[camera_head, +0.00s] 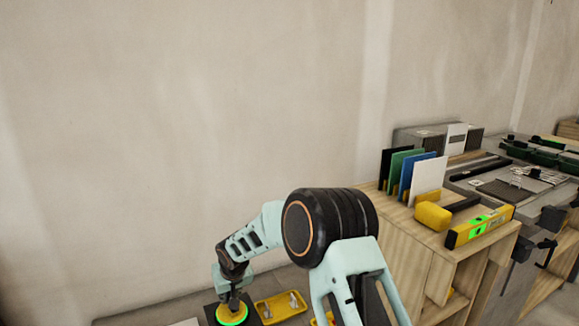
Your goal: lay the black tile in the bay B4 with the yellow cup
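A black tile (394,162) stands upright at the left end of a row of tiles on the wooden cabinet. The yellow cup (234,310), with a bright green ring, is at the bottom edge of the view, over a dark square surface (252,304). I cannot tell whether this square is a tile or a pad. My gripper (233,294) points down right at the cup's top. The fingers are small and dark, and whether they grip the cup is unclear. I cannot pick out bay B4.
Green (402,166), blue (412,168) and white (429,176) tiles stand beside the black one. A yellow mallet (433,215) and a yellow level (480,227) lie before them. A yellow tray (280,308) is right of the cup. The wall (180,130) closes the back.

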